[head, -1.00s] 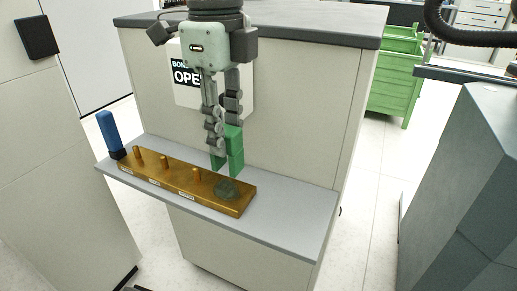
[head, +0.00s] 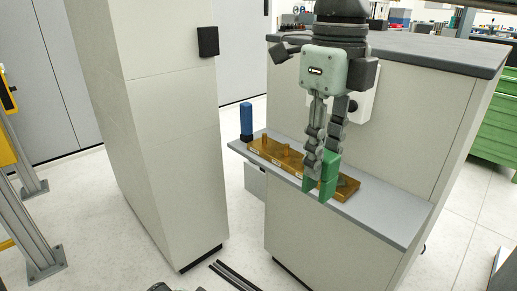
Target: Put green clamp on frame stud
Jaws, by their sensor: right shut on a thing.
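My right gripper (head: 321,172) comes down from the top right of the view and is shut on the green clamp (head: 329,177). The clamp hangs in front of the right part of a brass-coloured rack (head: 268,152) on a grey shelf (head: 395,218), hiding part of it. I cannot tell how high the clamp is above the shelf. The rack has small pegs and labels. The frame stud cannot be made out.
A blue-handled object (head: 246,119) stands at the rack's left end. A tall light cabinet (head: 165,130) stands left of the shelf. A yellow and grey frame (head: 28,200) is at the far left. Green drawers (head: 495,135) are at right. Open floor lies between cabinet and yellow frame.

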